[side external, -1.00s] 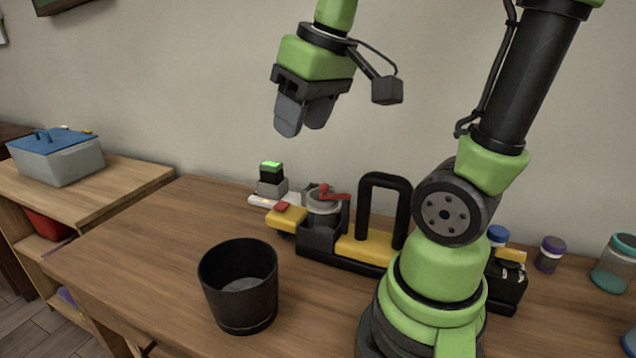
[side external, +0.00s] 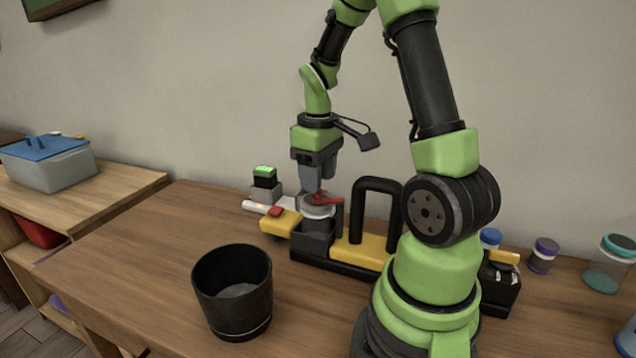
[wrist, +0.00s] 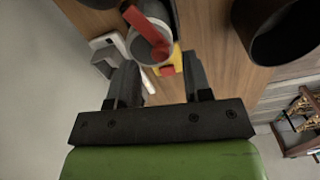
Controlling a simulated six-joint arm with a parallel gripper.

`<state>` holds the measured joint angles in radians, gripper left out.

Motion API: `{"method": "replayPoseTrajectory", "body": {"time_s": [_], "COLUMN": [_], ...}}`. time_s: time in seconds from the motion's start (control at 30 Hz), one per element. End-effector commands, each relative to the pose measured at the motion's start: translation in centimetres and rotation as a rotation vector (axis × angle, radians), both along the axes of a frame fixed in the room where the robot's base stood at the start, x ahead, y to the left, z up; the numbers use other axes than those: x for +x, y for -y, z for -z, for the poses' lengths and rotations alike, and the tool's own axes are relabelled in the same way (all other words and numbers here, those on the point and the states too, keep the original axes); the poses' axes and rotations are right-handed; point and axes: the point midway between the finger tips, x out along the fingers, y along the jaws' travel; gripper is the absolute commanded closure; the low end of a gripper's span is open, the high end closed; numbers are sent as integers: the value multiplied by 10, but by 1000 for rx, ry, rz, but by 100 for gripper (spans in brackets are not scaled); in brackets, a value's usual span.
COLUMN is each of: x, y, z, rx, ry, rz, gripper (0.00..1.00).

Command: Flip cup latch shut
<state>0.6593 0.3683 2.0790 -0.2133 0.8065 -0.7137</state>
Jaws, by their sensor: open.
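A grey cup (side external: 318,210) sits in a black holder (side external: 313,241) of a yellow and black device, with a red latch lever (side external: 324,199) at its top. In the wrist view the red latch (wrist: 146,24) lies across the mouth of the cup (wrist: 152,44), ahead of the fingers. My gripper (side external: 312,188) points down just above the cup in the side view, its fingertips close to the latch. In the wrist view my gripper (wrist: 160,80) shows its two fingers apart with nothing between them. Whether a finger touches the latch I cannot tell.
A tall black handle (side external: 375,187) stands right of the cup. A black bin (side external: 232,305) stands in front. A small box with a green top (side external: 265,180) and a white piece (side external: 268,208) are left of the cup. Jars (side external: 543,257) stand at right. The table's left part is clear.

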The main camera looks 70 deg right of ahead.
Motion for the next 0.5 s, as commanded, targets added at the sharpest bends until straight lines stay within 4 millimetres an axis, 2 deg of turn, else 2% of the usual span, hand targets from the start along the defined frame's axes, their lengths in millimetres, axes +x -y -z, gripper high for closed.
{"method": "replayPoseTrajectory", "body": {"time_s": [0.1, 0.2, 0.47, 0.5], "x": [0, 0, 0, 0], "y": [0, 0, 0, 0], "z": [13, 18, 20, 19], "rx": [2, 0, -1, -1], "ry": [-3, 0, 1, 1], "rz": [-1, 0, 0, 0], "gripper": [55, 55, 55, 59]}}
